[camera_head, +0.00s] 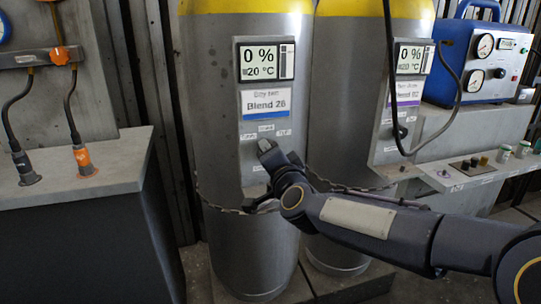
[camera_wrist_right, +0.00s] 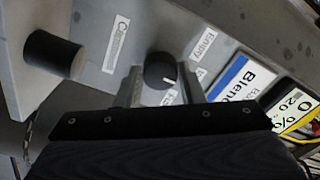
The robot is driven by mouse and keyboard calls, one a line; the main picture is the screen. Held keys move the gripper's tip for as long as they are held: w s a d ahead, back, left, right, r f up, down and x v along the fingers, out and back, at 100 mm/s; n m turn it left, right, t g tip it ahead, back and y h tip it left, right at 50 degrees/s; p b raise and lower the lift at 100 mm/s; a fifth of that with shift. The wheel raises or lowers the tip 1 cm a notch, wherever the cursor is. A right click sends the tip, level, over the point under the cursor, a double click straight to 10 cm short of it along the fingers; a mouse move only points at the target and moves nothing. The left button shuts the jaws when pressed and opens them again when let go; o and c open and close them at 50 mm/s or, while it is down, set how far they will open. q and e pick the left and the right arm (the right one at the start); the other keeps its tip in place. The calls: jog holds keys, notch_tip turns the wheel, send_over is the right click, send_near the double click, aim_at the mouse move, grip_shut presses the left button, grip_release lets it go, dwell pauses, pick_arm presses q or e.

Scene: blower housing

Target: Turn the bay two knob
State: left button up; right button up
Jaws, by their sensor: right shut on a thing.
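A grey panel (camera_head: 252,170) on the left cylinder carries a 0 % and 20 °C display and a label reading Blend 26. My right gripper (camera_head: 266,148) is at this panel, below the label, and hides the knob there in the head view. In the right wrist view a round dark knob with a white mark (camera_wrist_right: 158,70) sits between the two fingers of my right gripper (camera_wrist_right: 161,84), which is shut on it. Small labels surround the knob. A second panel (camera_head: 390,150) on the right cylinder has its own dark knob (camera_head: 400,132). My left gripper is out of view.
A black cylindrical part (camera_wrist_right: 52,55) sticks out beside the knob in the wrist view. A chain (camera_head: 222,208) crosses the cylinders. A black hose (camera_head: 391,85) hangs before the right panel. A blue gauge box (camera_head: 480,60) stands right; a grey counter (camera_head: 75,190) stands left.

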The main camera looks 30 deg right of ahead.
jog(key=o, duration=1)
jog(key=p+v, duration=0.2)
jog(key=v, duration=0.5)
jog(key=shift+s, duration=0.4)
jog(key=shift+a, duration=0.1)
